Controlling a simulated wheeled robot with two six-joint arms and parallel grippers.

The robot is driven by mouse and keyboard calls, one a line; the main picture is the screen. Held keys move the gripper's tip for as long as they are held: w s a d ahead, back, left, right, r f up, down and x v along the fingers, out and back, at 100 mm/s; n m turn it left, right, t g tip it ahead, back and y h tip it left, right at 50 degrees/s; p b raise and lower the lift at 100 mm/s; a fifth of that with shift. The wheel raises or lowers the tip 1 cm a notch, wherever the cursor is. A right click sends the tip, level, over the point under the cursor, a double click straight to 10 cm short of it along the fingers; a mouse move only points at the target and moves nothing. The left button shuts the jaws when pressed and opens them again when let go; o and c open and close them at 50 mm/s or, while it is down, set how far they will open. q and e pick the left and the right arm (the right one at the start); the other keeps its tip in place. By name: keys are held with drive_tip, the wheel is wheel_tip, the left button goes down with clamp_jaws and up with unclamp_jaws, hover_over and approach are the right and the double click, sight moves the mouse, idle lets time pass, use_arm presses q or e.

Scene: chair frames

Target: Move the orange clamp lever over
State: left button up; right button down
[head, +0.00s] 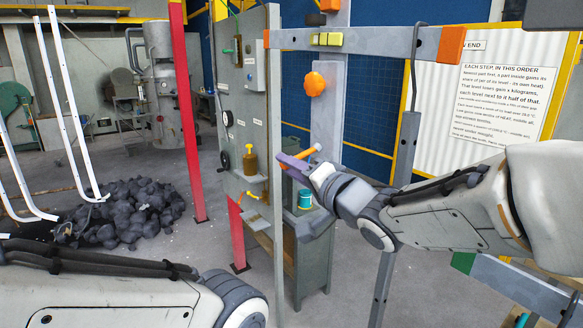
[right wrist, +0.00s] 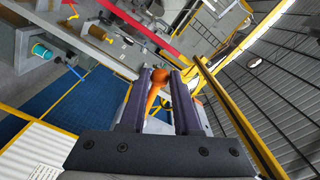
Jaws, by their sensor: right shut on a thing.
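The orange clamp lever (head: 306,153) shows as a short slanted orange bar at my right gripper (head: 297,163), in front of the grey upright post. In the right wrist view, the lever (right wrist: 153,95) with its rounded end lies between the two dark fingers of the right gripper (right wrist: 160,78). The right gripper is shut on the lever. The fingers hide part of it in the head view, and its pivot cannot be made out. My left arm crosses the lower left of the head view, but its gripper is out of view.
An orange knob (head: 315,84) sits on the post above the gripper. A grey crossbar with an orange end block (head: 451,44) runs above my right arm. A grey panel (head: 240,130) with gauges stands to the left. A teal can (head: 305,199) sits below the gripper.

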drive_tip(key=shift+r, duration=0.2)
wheel_tip(320, 180, up, 2)
drive_tip(key=shift+a+r+p, duration=0.1)
drive_tip(key=shift+r+p, duration=0.05)
drive_tip(key=shift+p, duration=1.05)
drive_tip(key=c, duration=0.6)
unclamp_jaws()
drive_tip(key=shift+o, duration=0.3)
